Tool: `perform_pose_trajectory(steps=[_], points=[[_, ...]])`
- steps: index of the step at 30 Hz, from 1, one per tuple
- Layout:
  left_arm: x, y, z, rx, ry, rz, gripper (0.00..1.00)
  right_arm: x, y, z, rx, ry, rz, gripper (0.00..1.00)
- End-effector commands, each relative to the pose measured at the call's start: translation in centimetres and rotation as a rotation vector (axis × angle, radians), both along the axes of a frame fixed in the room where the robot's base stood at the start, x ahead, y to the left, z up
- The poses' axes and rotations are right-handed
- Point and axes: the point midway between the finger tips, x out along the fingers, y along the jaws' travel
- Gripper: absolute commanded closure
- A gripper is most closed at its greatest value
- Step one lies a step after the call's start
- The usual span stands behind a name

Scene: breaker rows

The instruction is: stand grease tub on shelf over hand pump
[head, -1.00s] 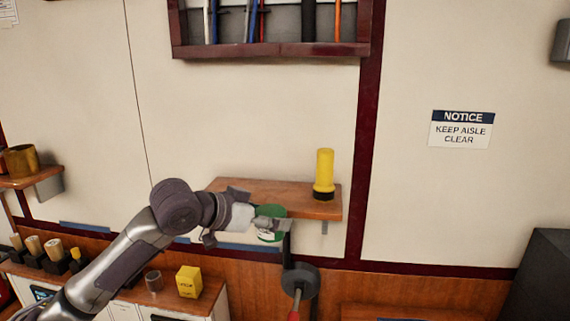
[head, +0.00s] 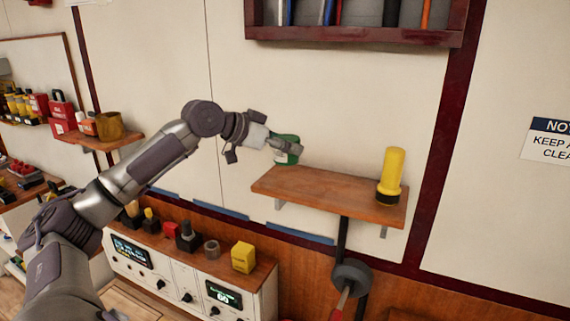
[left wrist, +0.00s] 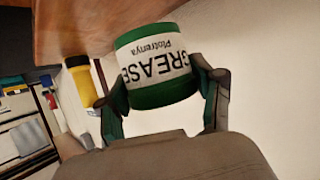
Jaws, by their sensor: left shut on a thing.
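The green grease tub (head: 287,142) with a white label is held in my left gripper (head: 284,146), at the back left end of a brown wooden shelf (head: 318,191). The left wrist view shows the tub (left wrist: 155,65) between both fingers, label upside down like the rest of that picture. The shelf (left wrist: 95,22) runs across its top. The tub looks upright; I cannot tell whether it touches the shelf. Below the shelf is a dark round part with a red handle (head: 350,280), apparently the hand pump. My right gripper is out of view.
A yellow flashlight (head: 391,175) stands at the shelf's right end; the shelf's middle is clear. A tool rack (head: 355,36) hangs above. Below left, a cabinet (head: 190,275) carries a yellow box (head: 243,257) and small parts. Another shelf (head: 105,140) is farther left.

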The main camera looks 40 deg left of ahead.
Motion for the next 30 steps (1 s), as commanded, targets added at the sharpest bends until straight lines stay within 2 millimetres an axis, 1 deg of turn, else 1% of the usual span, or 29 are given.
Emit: perform_pose_trajectory(steps=[1, 4, 8, 12, 16, 18, 26, 29, 30], points=[[0.2, 0.8, -0.3, -0.005, -0.001, 0.002, 0.9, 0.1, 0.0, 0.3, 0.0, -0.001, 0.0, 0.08], [0.4, 1.6, -0.9, -0.002, -0.003, 0.0, 0.9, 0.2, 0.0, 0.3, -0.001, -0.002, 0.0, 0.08], [0.4, 1.4, -1.6, 0.0, -0.002, -0.001, 0.9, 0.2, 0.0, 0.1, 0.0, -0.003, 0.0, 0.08], [0.4, 1.4, -3.3, -0.001, 0.001, 0.0, 0.9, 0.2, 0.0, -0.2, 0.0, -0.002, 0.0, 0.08], [0.4, 1.4, -4.4, -0.002, 0.0, -0.001, 0.9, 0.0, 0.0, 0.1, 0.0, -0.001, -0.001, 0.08], [0.4, 1.4, -4.7, -0.001, -0.002, -0.001, 0.9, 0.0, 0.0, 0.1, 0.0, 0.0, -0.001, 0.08], [0.4, 1.4, -4.7, 0.0, -0.004, 0.0, 0.9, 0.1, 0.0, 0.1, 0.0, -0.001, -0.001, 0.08], [0.4, 1.4, -5.1, -0.002, -0.004, -0.001, 0.9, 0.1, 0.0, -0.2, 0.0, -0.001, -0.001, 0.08], [0.4, 1.4, -5.1, -0.001, -0.001, -0.001, 0.31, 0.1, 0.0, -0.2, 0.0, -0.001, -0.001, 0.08]])
